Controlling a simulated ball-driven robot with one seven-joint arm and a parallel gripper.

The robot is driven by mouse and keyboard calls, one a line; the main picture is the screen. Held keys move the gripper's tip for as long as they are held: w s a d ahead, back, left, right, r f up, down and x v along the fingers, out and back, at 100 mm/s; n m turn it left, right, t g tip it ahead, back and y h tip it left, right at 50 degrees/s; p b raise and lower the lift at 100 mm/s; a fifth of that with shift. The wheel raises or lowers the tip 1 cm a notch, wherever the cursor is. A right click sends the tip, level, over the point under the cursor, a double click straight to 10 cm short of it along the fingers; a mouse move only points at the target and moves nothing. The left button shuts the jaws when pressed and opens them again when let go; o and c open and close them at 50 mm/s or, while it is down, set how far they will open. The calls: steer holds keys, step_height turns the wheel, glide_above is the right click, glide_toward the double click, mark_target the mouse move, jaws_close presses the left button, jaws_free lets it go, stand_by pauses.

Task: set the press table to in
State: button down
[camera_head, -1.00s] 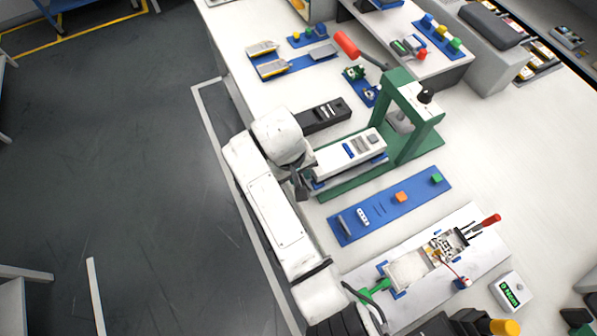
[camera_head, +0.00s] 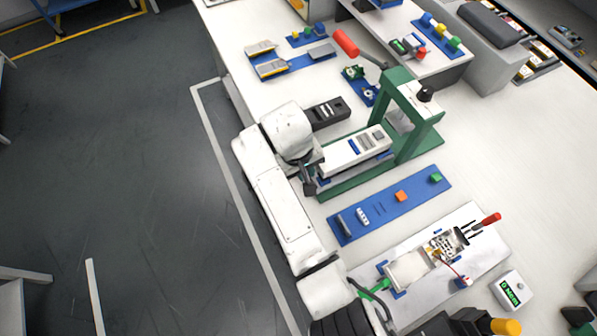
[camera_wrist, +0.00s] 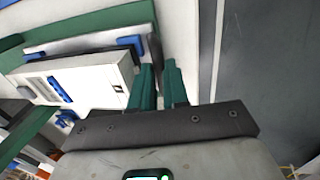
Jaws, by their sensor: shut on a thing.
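The press (camera_head: 425,112) is a green frame on a long green base, with a red-ended lever. Its press table (camera_head: 340,158), a white slide with blue corner pieces and flat cells on it, lies on the base, its far end near the frame's uprights. My gripper (camera_head: 310,186) is at the table's near-left end. In the wrist view, the green fingers of my gripper (camera_wrist: 158,72) are close together at a dark upright handle (camera_wrist: 155,48) on the end of the press table (camera_wrist: 95,85). The fingertips partly hide the handle.
A black block (camera_head: 328,113) lies behind the table, partly hidden by my arm. A blue tray (camera_head: 412,203) with small parts lies in front of the press. A white board (camera_head: 490,245) with a fixture and a small meter (camera_head: 511,290) are further forward. Open floor lies left.

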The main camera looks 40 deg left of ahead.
mark_target(367, 143)
steer(key=w+d+b, duration=0.2)
steer(key=w, duration=0.3)
steer(key=w+d+b, duration=0.1)
steer(key=w+d, duration=0.1)
steer(key=w, duration=0.2)
steer(key=w+d+b, duration=0.2)
steer(key=w, duration=0.3)
steer(key=shift+w+f+b, duration=0.1)
steer(key=shift+w+b, duration=0.25)
steer(key=shift+w+d+b, duration=0.25)
steer(key=shift+w+b, duration=0.05)
steer(key=shift+w, duration=0.3)
steer(key=shift+w+d+r, duration=0.1)
steer(key=shift+w+r, duration=0.05)
steer(key=shift+r, duration=0.05)
steer(key=c, duration=1.2)
jaws_free()
steer(key=shift+w, duration=0.15)
steer(key=shift+c, duration=0.2)
steer(key=shift+o, duration=0.6)
step_height(367, 143, up, 10)
steer(key=s, duration=0.2)
steer(key=shift+a+r, duration=0.25)
steer(key=shift+a, duration=0.1)
